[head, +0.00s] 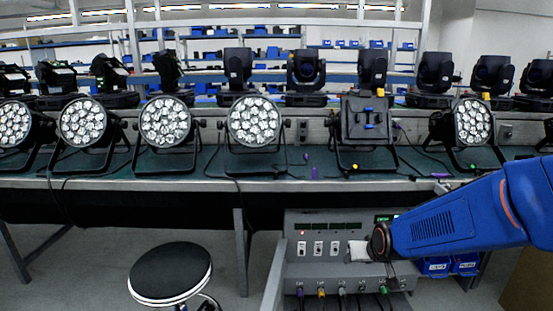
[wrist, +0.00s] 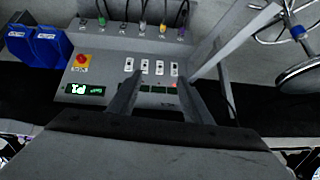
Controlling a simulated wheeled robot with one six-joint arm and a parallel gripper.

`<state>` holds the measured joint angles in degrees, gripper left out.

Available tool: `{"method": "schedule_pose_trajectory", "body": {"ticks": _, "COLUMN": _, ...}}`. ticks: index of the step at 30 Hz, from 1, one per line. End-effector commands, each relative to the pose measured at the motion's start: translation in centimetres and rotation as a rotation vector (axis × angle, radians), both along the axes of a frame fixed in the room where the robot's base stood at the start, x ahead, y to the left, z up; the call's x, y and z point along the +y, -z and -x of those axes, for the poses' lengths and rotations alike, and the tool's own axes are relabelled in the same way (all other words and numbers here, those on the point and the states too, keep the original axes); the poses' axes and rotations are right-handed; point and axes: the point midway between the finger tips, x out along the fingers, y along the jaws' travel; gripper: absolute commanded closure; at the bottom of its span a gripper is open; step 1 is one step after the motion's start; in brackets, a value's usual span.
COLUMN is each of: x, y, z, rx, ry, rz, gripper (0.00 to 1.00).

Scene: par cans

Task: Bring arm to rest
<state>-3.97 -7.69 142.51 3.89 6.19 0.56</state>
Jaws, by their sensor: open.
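My blue arm (head: 450,222) reaches in from the right in the head view, roughly level, with its end in front of the grey control box (head: 305,270). My gripper (wrist: 158,85) shows in the wrist view as two dark fingers spread apart, with nothing seen between them but the panel behind. The control box also shows in the wrist view (wrist: 105,62), with a red button (wrist: 82,59), a lit display (wrist: 85,89) and a row of white switches (wrist: 145,66). Whether the fingers touch the panel cannot be told.
Several par cans (head: 168,121) stand on the green-topped bench (head: 210,165); one unit (head: 366,120) has a dark square front. A round stool (head: 170,272) stands at front left and also shows in the wrist view (wrist: 300,75). Blue bins (wrist: 38,46) sit beside the box. Cables hang from its sockets.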

Motion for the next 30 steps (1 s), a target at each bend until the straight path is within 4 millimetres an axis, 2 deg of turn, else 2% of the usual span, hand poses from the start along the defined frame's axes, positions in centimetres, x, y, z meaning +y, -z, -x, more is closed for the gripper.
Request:
{"method": "schedule_pose_trajectory", "body": {"ticks": 3, "x": -0.5, "y": -2.1, "z": 2.8, "rx": 0.024, "ry": -0.002, "rz": 0.004, "gripper": 0.55}}
{"method": "schedule_pose_trajectory", "body": {"ticks": 15, "x": -2.0, "y": -6.8, "z": 13.5, "rx": 0.127, "ry": -0.007, "rz": 0.025, "gripper": 0.55}}
{"method": "schedule_pose_trajectory", "body": {"ticks": 24, "x": -3.0, "y": -9.0, "z": 22.3, "rx": 0.206, "ry": -0.003, "rz": 0.044, "gripper": 0.55}}
{"method": "schedule_pose_trajectory", "body": {"ticks": 30, "x": -3.5, "y": -9.5, "z": 26.6, "rx": 0.247, "ry": 0.002, "rz": 0.054, "gripper": 0.55}}
